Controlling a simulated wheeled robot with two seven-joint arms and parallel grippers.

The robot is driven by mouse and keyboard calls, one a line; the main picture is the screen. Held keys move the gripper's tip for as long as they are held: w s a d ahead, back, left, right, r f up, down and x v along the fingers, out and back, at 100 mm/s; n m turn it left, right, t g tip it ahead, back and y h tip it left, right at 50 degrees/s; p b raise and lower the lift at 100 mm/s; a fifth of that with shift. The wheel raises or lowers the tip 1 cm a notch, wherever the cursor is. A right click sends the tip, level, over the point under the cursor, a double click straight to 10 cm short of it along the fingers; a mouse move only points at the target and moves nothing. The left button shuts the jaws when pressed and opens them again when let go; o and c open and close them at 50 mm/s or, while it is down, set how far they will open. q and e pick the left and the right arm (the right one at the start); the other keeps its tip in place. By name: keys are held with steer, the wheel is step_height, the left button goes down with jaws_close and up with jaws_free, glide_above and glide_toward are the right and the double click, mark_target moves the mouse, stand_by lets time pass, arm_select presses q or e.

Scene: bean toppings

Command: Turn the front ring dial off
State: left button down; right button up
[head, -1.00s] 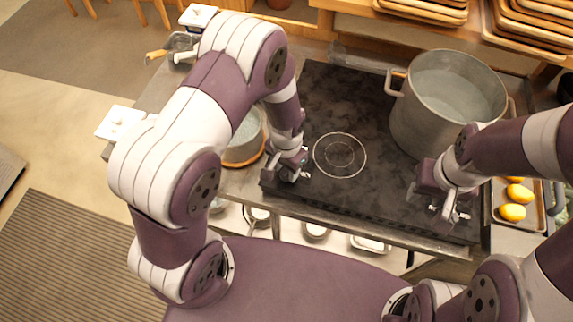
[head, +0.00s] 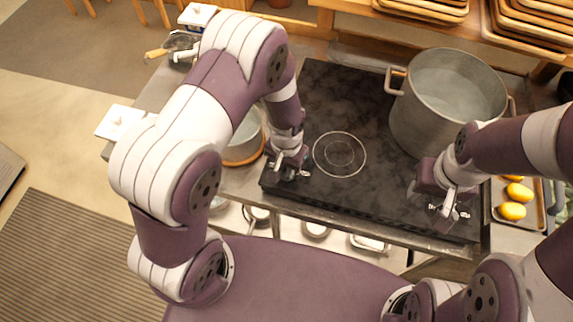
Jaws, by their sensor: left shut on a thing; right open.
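The black stovetop (head: 325,102) fills the middle of the head view, with a ringed burner (head: 340,154) on its front left part. My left gripper (head: 289,172) points down at the stove's front left edge, left of the ringed burner. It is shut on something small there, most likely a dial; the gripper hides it. My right gripper (head: 447,212) is open above the stove's front right corner, in front of the large pot. Other dials along the front edge are too small or dark to make out.
A large metal pot (head: 416,124) stands at the stove's back right. A smaller pot (head: 243,156) sits left of the stove, close to my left forearm. A tray with yellow fruits (head: 512,211) lies at the right. Several small containers (head: 316,230) sit on a lower shelf.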

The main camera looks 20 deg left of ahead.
arm_select(q)
steer(key=n, duration=0.4)
steer(key=shift+r+n, duration=0.1)
steer(key=shift+n, duration=0.2)
steer(key=n, duration=0.3)
steer(key=shift+d+n, duration=0.1)
steer(key=shift+n, duration=0.2)
steer(key=n, duration=0.4)
steer(key=shift+w, duration=0.1)
steer(key=shift+d+n, duration=0.1)
steer(key=shift+n, duration=1.7)
steer(key=shift+w+n, duration=0.1)
steer(key=shift+n, duration=0.2)
steer(key=c, duration=1.1)
jaws_free()
steer(key=shift+d, duration=0.1)
